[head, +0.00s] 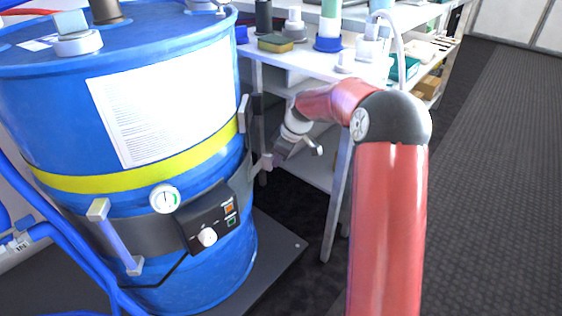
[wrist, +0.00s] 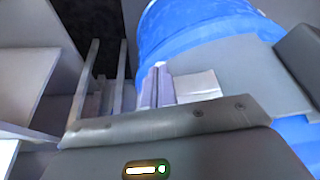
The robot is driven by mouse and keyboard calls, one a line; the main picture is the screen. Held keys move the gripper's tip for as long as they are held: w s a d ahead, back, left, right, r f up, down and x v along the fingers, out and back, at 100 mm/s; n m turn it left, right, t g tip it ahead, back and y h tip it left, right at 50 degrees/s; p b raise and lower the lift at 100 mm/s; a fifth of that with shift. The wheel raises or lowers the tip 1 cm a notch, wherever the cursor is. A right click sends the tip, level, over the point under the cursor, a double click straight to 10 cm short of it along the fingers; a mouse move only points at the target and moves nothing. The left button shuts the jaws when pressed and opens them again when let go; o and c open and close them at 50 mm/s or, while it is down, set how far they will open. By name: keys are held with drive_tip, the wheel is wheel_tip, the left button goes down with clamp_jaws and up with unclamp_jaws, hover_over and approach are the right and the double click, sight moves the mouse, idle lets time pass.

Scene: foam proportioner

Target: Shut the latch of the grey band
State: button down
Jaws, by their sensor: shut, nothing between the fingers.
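The dark grey band (head: 160,228) wraps the lower part of the blue drum (head: 60,110). It also shows in the wrist view (wrist: 235,65) against the blue wall. A pale grey plate (wrist: 197,87), apparently part of the latch, stands out at the band just right of my fingertips. In the head view a small pale grey piece (head: 258,166) shows at the drum's right side, by my gripper (head: 270,160). My gripper (wrist: 157,86) is shut and empty, its two fingers side by side. I cannot tell whether it touches the plate, nor how far the latch stands open.
The band carries a control box (head: 212,222), a round gauge (head: 165,198) and a pale handle (head: 116,238). A white bench (head: 300,62) with bottles and a sponge stands close behind my wrist. Blue hoses (head: 70,255) run at the lower left. Open floor (head: 495,170) lies to the right.

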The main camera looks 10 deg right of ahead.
drive_tip(key=shift+w+a+n+g+p, duration=0.2)
drive_tip(key=shift+w+a+n+p, duration=0.2)
drive_tip(key=shift+w+n, duration=0.3)
drive_tip(key=shift+w+a+n+g+p, duration=0.25)
drive_tip(key=shift+w+a+n, duration=0.1)
drive_tip(key=shift+w+n, duration=0.35)
drive_tip(key=shift+w, duration=0.1)
